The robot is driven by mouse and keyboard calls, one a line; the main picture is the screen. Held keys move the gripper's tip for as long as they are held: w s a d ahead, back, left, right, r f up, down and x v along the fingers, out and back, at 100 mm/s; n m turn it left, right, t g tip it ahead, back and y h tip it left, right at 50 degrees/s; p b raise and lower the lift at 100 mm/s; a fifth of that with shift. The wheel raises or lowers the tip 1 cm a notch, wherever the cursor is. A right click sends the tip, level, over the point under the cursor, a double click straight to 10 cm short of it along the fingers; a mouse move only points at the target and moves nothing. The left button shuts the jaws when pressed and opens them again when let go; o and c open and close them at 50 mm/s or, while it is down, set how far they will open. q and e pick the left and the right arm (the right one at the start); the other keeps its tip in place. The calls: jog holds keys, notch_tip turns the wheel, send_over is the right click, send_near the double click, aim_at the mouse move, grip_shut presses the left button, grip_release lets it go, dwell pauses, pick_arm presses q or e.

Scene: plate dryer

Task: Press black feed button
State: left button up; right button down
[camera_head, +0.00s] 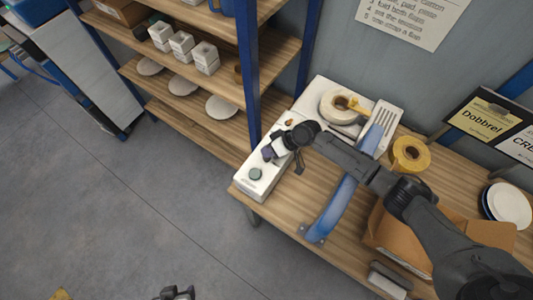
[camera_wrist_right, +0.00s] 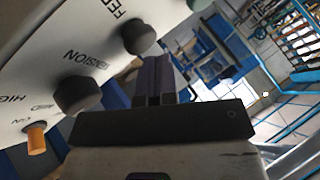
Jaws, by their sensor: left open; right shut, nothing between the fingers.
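The white machine (camera_head: 253,187) stands on the wooden bench, with a blue strap arm beside it. In the right wrist view its panel shows the black feed button (camera_wrist_right: 138,36) next to partly visible "FEED" lettering. A larger black tension knob (camera_wrist_right: 78,93) and an orange switch (camera_wrist_right: 36,138) are lower left. My right gripper (camera_head: 270,152) is shut and empty over the machine. In its wrist view the closed fingers (camera_wrist_right: 158,62) are just right of the feed button; I cannot tell whether they touch. My left gripper (camera_head: 175,292) is open at the bottom edge, far from the bench.
Tape rolls (camera_head: 411,154), a cardboard box (camera_head: 400,238) and plates (camera_head: 508,204) are on the bench. A blue-post shelf (camera_head: 220,68) with white boxes and plates stands left of the machine. The floor (camera_head: 120,210) at lower left is mostly clear.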

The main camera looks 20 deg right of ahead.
jog(key=r, duration=0.1)
jog(key=r+p, duration=0.2)
jog(key=shift+s, duration=0.25)
jog(key=shift+w+r+p, duration=0.1)
jog(key=shift+r+p, duration=0.3)
jog(key=shift+p, duration=0.05)
dwell(0.3)
